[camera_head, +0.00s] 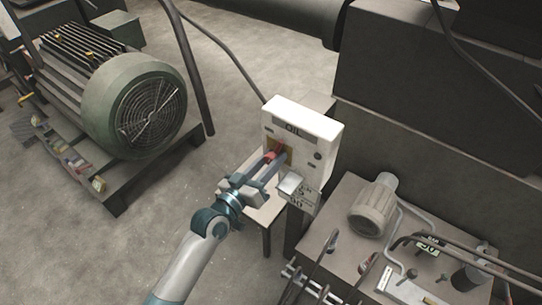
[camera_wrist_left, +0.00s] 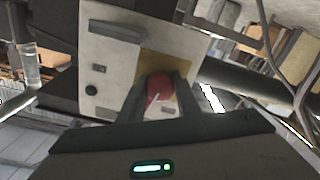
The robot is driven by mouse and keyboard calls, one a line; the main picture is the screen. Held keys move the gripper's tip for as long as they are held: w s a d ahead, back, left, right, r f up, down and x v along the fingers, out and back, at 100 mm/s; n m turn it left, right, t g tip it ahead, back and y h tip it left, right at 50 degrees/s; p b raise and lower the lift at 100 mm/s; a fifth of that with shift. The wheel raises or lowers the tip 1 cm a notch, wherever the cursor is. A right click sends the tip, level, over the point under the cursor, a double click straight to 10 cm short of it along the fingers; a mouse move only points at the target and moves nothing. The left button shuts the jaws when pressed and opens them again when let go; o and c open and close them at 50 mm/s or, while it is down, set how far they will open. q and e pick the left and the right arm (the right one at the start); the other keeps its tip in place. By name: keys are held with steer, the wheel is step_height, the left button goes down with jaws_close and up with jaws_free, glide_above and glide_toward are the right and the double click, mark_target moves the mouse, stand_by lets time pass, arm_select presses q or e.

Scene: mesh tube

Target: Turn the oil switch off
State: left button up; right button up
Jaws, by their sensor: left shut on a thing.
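The oil switch box (camera_head: 323,131) is a white upright panel labelled OIL, standing near the middle of the head view. Its red knob (camera_head: 270,155) sits on a yellow plate (camera_head: 287,147) on the front face. My left gripper (camera_head: 273,164) reaches in from the lower left and is shut on the red knob. In the left wrist view the red knob (camera_wrist_left: 160,88) lies between the two fingers (camera_wrist_left: 160,100), in front of the yellow plate (camera_wrist_left: 187,72). The fingers partly hide the knob, and its exact turn position is hard to tell. My right gripper is not in view.
A green motor (camera_head: 140,105) stands on a frame at the left. A bench (camera_head: 345,200) with a beige motor (camera_head: 373,207), pipes and levers is at the lower right. A large dark machine (camera_head: 430,100) stands behind the box. Open floor (camera_head: 120,250) lies at the lower left.

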arm_select(q)
steer(key=shift+n+p, duration=0.4)
steer(key=shift+n, duration=1)
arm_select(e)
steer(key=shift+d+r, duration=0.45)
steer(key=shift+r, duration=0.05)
arm_select(q)
steer(key=o, duration=1.1)
steer(key=shift+c, duration=0.2)
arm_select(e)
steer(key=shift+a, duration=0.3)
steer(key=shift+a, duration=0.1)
